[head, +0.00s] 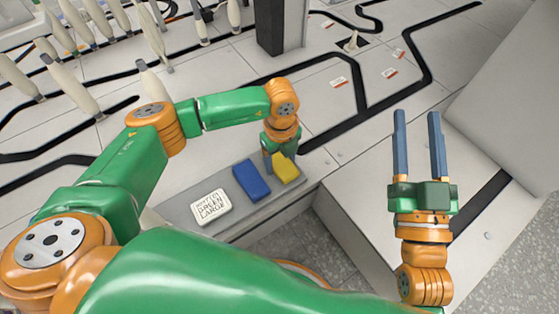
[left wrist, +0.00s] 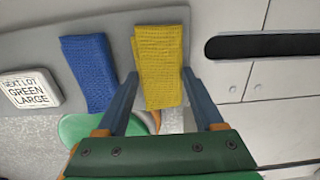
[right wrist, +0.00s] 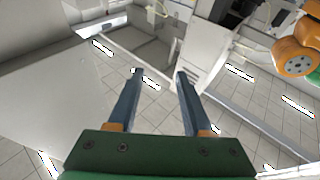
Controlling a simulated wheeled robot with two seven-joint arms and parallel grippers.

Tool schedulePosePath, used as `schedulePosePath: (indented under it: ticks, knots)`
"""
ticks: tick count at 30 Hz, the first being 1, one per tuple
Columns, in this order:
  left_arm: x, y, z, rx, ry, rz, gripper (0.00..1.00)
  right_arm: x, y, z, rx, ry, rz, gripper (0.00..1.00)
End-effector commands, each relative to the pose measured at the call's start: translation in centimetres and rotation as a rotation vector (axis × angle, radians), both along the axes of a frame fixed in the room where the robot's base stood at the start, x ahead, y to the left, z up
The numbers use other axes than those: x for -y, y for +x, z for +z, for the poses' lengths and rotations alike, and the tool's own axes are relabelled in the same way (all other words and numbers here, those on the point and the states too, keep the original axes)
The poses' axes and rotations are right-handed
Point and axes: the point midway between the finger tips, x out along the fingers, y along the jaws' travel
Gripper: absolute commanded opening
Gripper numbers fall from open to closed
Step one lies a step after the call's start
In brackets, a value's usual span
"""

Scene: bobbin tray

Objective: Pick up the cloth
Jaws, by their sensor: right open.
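A folded yellow cloth (head: 286,170) lies on a grey shelf (head: 231,227), with a folded blue cloth (head: 251,181) beside it on the left. In the left wrist view the yellow cloth (left wrist: 160,62) lies between the fingertips of my left gripper (left wrist: 161,73), one finger along each side. Those fingers look open; I cannot tell whether they touch the cloth. The blue cloth (left wrist: 88,72) is outside them on the left. In the head view my left gripper partly hides the yellow cloth. My right gripper (head: 417,115) is open and empty, well to the right of the shelf.
A white card (head: 210,207) reading "NEXT LOT GREEN LARGE" lies left of the blue cloth. Several pale bobbins (head: 72,86) stand at the back left. A dark post (head: 270,28) rises behind my left arm. A large grey panel (head: 510,100) is at the right.

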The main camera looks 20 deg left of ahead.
Motion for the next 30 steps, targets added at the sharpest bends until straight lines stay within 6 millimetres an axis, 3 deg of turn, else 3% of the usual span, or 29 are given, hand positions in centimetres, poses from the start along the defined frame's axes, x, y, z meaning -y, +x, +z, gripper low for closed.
schedulePosePath:
  ticks: [1, 3, 11, 14, 17, 22, 27, 30]
  knots:
    - [0.0, 0.0, 0.0, 0.0, 0.0, 0.0, 0.27, 0.0, 0.0, 0.0, -0.001, 0.0, 0.0, 0.5]
    - [0.0, 0.0, 0.0, 0.0, 0.0, 0.0, 0.16, 0.0, 0.0, 0.0, -0.001, 0.0, 0.0, 0.5]
    - [0.0, 0.0, 0.2, 0.0, 0.0, 0.0, 0.16, 0.0, 0.1, -0.1, -0.008, -0.002, 0.0, 0.5]
    - [0.0, 0.0, 0.6, 0.0, 0.0, 0.0, 0.16, 0.2, 0.4, -1.3, -0.077, -0.018, -0.008, 0.5]
    - [0.0, 0.0, 1.5, 0.0, -0.001, 0.001, 0.16, 0.4, 0.8, -3.5, -0.199, -0.045, -0.018, 0.5]
    - [0.0, 0.1, 4.1, 0.002, 0.0, -0.001, 0.16, 1.5, 0.0, -10.3, -0.558, -0.12, -0.046, 0.5]
    - [0.0, 0.1, 6.8, 0.002, 0.0, 0.0, 0.16, 3.2, -3.9, -17.1, -0.956, -0.198, -0.071, 0.5]
    - [0.0, 0.0, 8.0, 0.001, 0.0, 0.001, 0.16, 4.1, -6.8, -19.7, -1.146, -0.233, -0.08, 0.5]
